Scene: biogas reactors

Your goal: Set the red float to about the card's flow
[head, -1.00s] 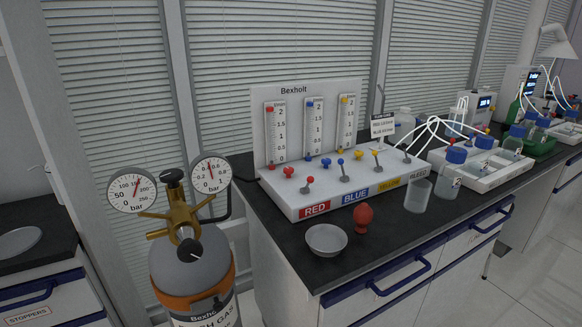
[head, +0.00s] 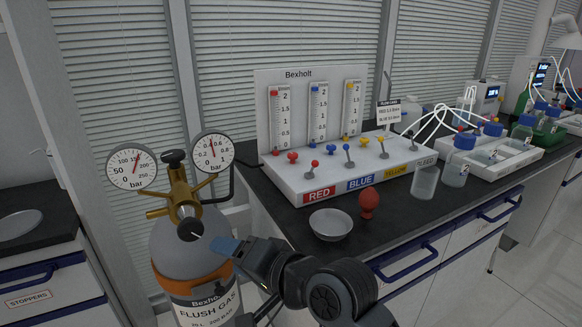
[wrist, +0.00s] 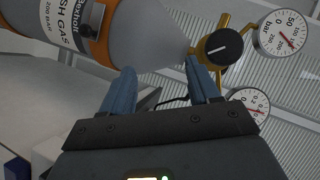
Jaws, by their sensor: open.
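The Bexholt flow panel (head: 262,120) stands on the bench with three upright scales. The red scale (head: 280,118) is the leftmost. It has a red mark at its top and a small red spot, seemingly the float (head: 276,150), near its bottom. A red knob (head: 292,157) and a red-tipped lever (head: 313,172) sit below, behind the RED label (head: 319,195). The flow card (head: 389,112) stands at the panel's right; its figures are too small to read surely. My gripper (head: 222,247) is open and empty, in front of the gas cylinder. Its blue fingers also show in the wrist view (wrist: 162,72).
The flush gas cylinder (head: 170,250) with brass valve and two gauges stands left of the bench. A pale bowl (head: 330,225), a red bulb (head: 369,201) and a BLEED beaker (head: 425,182) stand along the front bench edge. Bottles and tubing fill the right.

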